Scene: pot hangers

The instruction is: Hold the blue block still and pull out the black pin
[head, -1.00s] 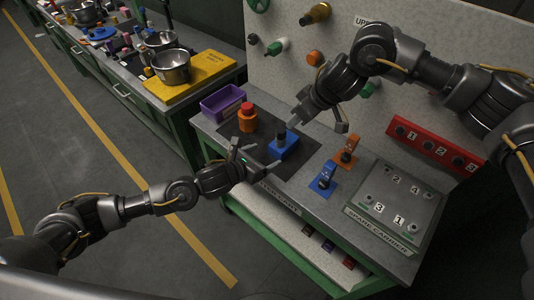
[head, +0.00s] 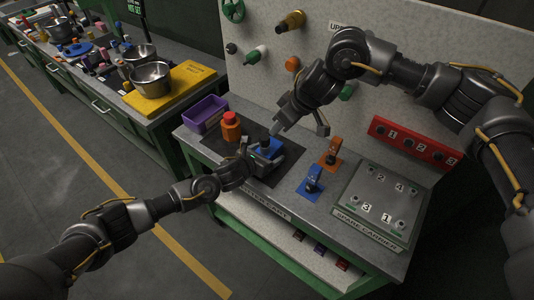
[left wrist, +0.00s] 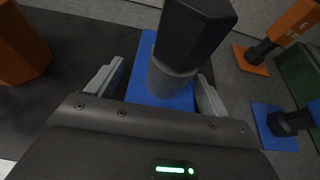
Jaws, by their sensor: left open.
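The blue block (head: 272,146) sits on the dark mat at the bench's front left. The black pin (head: 265,141) stands upright in its top. In the left wrist view the pin (left wrist: 195,32) rises from a grey collar above the blue block (left wrist: 143,68). My left gripper (head: 268,162) is open, with its fingers on either side of the block; in the left wrist view (left wrist: 157,88) I cannot tell whether they touch it. My right gripper (head: 299,128) is open and empty, above and just right of the pin.
An orange bottle (head: 231,128) and a purple bin (head: 205,114) stand left of the block. A blue bracket (head: 311,184) and an orange bracket (head: 331,156) stand to its right. The spare carrier tray (head: 378,205) and a red numbered rail (head: 415,143) lie further right.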

